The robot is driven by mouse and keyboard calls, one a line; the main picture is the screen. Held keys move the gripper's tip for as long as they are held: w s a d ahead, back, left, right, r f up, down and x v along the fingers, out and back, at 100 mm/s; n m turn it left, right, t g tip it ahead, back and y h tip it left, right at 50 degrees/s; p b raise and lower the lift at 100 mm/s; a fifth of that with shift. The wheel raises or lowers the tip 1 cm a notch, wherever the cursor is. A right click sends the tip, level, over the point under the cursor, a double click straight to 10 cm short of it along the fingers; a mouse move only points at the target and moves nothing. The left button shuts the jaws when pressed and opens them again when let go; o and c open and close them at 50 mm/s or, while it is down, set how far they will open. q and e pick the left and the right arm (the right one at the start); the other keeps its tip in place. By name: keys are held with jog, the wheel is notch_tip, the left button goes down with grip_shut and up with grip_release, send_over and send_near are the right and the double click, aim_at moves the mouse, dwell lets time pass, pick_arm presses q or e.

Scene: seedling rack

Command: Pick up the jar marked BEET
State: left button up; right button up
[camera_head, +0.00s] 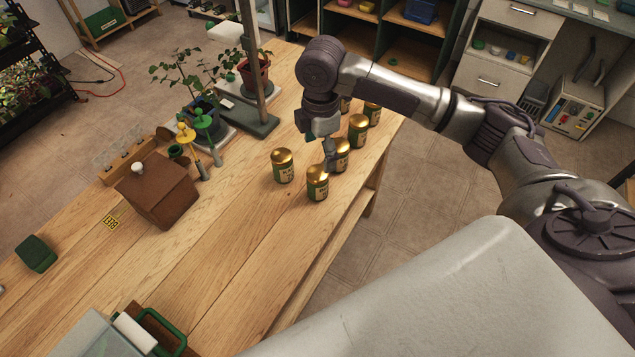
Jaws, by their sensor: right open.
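Several dark green jars with gold lids and pale labels stand upright on the wooden table. One jar (283,168) stands apart at the left and another jar (317,186) is nearest the front. A third jar (343,157) is partly behind my right gripper (328,158), and a further jar (358,133) stands behind it. The jar labels are too small to read, so I cannot tell which is BEET. My right gripper points down among the jars, open; I cannot tell whether it touches one. My left gripper is out of view.
The wooden table (220,245) is clear at the front middle. A brown box with a white knob (160,192), a small yellow tag (111,223) and a green block (36,253) are at left. Potted plants and a metal post stand behind.

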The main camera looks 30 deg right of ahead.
aim_at(321, 174)
jog(key=shift+w+d, duration=0.1)
jog(key=shift+d, duration=0.15)
notch_tip(321, 174, down, 8)
jog(key=shift+f+p, duration=0.1)
jog(key=shift+p, duration=0.3)
jog(key=f, duration=0.3)
jog(key=f+p, duration=0.1)
jog(key=shift+w+a+f, duration=0.15)
jog(key=shift+w, duration=0.25)
jog(key=shift+f, duration=0.45)
jog(key=c, duration=1.3)
